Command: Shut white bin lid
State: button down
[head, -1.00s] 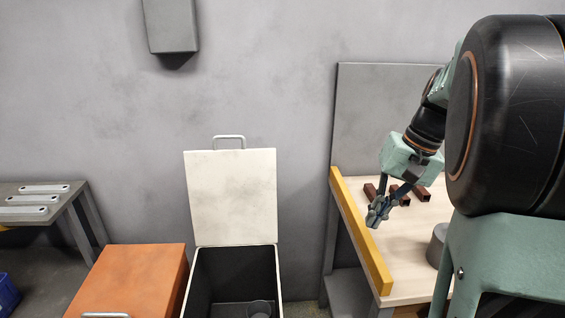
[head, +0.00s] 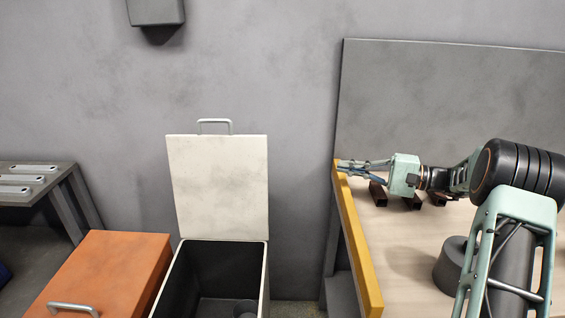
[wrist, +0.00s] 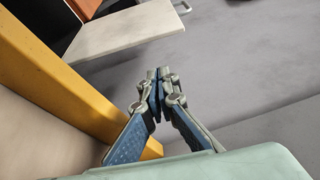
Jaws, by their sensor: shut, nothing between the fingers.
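The white bin (head: 265,283) stands on the floor with its white lid (head: 218,187) swung up, upright near the wall. A metal handle (head: 215,121) is on the lid's top edge.
An orange-lidded bin (head: 105,270) with a shut lid stands left of the white bin. A grey bench (head: 45,192) is at left. Space between lid and rail is clear.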

jog(key=f+b+x, duration=0.1)
jog(key=b+x, duration=0.2)
jog(key=x, duration=1.7)
jog(key=shift+a+f, duration=0.25)
jog(key=shift+a, duration=0.1)
jog(key=shift+s, duration=0.1)
